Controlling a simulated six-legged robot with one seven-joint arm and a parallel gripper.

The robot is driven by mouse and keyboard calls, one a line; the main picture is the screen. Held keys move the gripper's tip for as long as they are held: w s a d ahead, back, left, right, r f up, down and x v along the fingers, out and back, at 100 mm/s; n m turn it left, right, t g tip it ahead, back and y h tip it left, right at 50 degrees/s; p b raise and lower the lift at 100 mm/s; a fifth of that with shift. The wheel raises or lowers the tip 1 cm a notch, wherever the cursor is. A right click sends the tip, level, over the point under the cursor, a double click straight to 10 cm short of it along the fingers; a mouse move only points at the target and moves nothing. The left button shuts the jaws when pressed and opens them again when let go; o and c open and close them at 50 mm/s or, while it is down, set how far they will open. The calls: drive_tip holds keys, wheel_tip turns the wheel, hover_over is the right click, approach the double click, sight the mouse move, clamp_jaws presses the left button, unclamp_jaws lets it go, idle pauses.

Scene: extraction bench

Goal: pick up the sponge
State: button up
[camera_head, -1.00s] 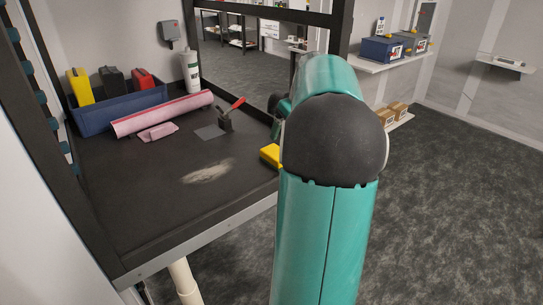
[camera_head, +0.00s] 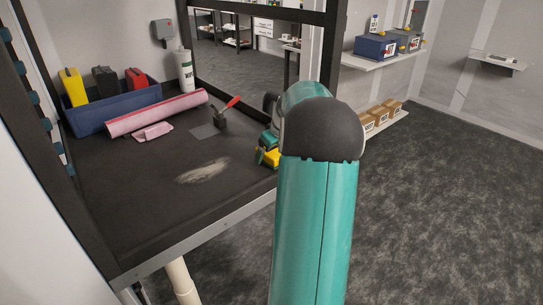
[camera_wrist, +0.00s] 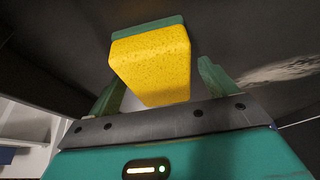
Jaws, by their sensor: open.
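The sponge (camera_wrist: 152,62) is a yellow block with a green layer along its far edge in the wrist view. In the head view the sponge (camera_head: 272,158) lies at the right edge of the dark bench top, partly hidden by my arm. My gripper (camera_wrist: 160,76) is open, with one green finger to the left of the sponge and one to the right. The sponge is in front of and partly between the fingers, and no grip on it shows. In the head view my gripper (camera_head: 263,149) is close beside the sponge, mostly hidden behind my arm.
The dark bench (camera_head: 130,200) holds a blue bin (camera_head: 110,115) with canisters, a pink roll (camera_head: 158,113), a folded pink cloth (camera_head: 153,132), a red-handled tool (camera_head: 221,118) and a white bottle (camera_head: 185,72). A pale smear (camera_head: 203,171) marks the bench. A black frame post stands behind my arm.

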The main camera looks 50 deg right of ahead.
drive_tip(key=shift+f, duration=0.15)
idle(0.4)
drive_tip(key=c, duration=1.1)
drive_tip(key=shift+o, duration=0.2)
drive_tip(key=shift+r, duration=0.75)
drive_tip(key=r, duration=0.3)
drive_tip(key=shift+s+a, duration=0.1)
drive_tip(key=shift+a, duration=0.15)
drive_tip(key=s+a+r, duration=0.7)
drive_tip(key=a+r, duration=0.2)
drive_tip(key=a, duration=0.2)
drive_tip(key=shift+a, duration=0.25)
